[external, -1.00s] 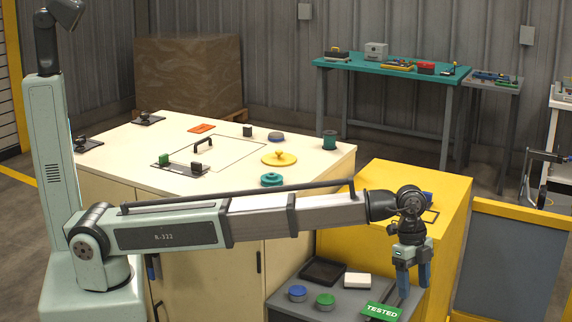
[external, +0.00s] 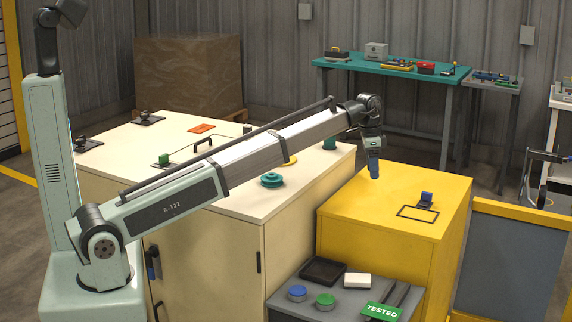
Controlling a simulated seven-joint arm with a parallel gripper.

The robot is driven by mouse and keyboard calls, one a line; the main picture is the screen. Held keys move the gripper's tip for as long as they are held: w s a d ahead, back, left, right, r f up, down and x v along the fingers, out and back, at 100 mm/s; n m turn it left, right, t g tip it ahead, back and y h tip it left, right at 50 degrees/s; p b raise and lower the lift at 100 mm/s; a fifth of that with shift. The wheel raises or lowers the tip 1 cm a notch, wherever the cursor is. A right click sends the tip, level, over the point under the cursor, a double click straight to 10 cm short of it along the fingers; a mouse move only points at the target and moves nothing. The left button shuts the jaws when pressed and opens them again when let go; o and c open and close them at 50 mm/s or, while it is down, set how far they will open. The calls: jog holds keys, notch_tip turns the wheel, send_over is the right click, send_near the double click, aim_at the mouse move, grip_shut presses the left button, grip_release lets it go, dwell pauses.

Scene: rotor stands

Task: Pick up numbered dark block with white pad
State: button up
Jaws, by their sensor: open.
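I cannot make out a numbered dark block with a white pad for certain. A small dark block (external: 247,130) shows on the cream bench, partly behind my arm, with no number legible.
The cream bench (external: 235,205) holds a teal knob (external: 272,180), a teal pot (external: 330,143), a green block (external: 165,158) and a handle (external: 203,142). My arm hides part of its top. The grey stand holds a dark tray (external: 323,270), blue and green round pieces, and a TESTED sign (external: 382,312).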

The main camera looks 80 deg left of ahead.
jog(key=s+a+r+n, duration=0.2)
jog(key=a, duration=0.8)
jog(key=s+a+r+n, duration=0.2)
jog(key=a, duration=0.7)
notch_tip(320, 180, up, 7)
jog(key=n+g+y, duration=0.1)
jog(key=n, duration=0.8)
send_over(247, 125)
jog(key=f, duration=0.8)
jog(key=shift+w+d, duration=0.25)
jog(key=shift+s+a+f, duration=0.1)
jog(key=shift+s+f, duration=0.05)
jog(key=shift+f, duration=1.2)
jog(key=shift+s+f, duration=0.15)
jog(key=shift+f, duration=1.15)
jog(key=shift+m, duration=0.3)
jog(key=c, duration=1.1)
